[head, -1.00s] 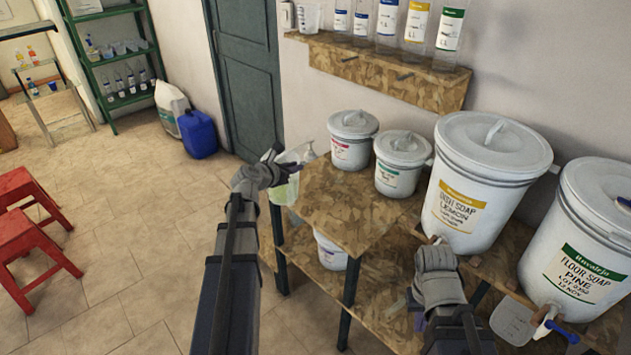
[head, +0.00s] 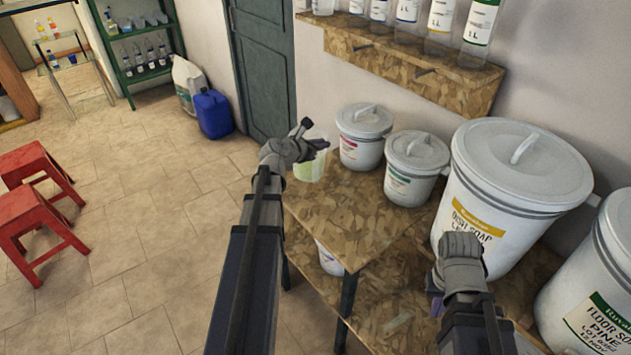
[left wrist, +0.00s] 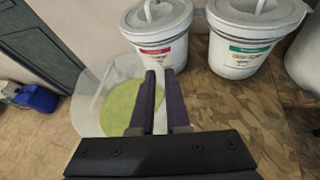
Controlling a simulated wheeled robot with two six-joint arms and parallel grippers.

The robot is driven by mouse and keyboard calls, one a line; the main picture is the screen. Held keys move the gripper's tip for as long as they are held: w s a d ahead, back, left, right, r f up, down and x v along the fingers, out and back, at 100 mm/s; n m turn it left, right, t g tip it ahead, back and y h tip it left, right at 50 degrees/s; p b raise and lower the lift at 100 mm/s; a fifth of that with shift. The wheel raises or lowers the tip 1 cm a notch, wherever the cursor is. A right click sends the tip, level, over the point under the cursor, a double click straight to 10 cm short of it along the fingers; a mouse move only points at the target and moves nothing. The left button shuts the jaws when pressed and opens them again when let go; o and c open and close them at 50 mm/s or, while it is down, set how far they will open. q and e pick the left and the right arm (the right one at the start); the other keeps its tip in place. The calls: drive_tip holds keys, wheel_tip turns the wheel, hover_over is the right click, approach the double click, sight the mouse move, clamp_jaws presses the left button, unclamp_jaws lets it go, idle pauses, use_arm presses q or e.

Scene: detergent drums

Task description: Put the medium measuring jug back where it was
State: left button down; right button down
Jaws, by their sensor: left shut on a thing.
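A clear measuring jug (head: 311,165) with yellow-green liquid is at the far left end of the chipboard table, left of the small red-label drum (head: 362,140). My left gripper (head: 306,137) is shut on its pale handle. In the left wrist view the jug (left wrist: 110,98) is just left of the dark fingers (left wrist: 160,105), with the handle between them. I cannot tell whether its base touches the table. My right gripper (head: 436,302) is in front of the large lemon dish soap drum (head: 468,222); its fingertips are mostly hidden.
A green-label drum (head: 410,180) stands right of the red-label one. A large pine floor soap drum (head: 600,300) is at the right. Bottles and a partly cropped clear vessel (head: 322,6) stand on the wall shelf (head: 420,80). The chipboard table (head: 335,215) is bare at its front left.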

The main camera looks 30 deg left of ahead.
use_arm(q)
wheel_tip(320, 180, down, 10)
drive_tip(key=b, duration=0.9)
drive_tip(key=shift+r, duration=0.2)
drive_tip(key=c, duration=0.9)
unclamp_jaws()
drive_tip(key=shift+f, duration=0.1)
drive_tip(key=p+v, duration=0.4)
drive_tip(key=v, duration=0.8)
drive_tip(key=shift+r+p, duration=0.2)
drive_tip(key=shift+p, duration=0.2)
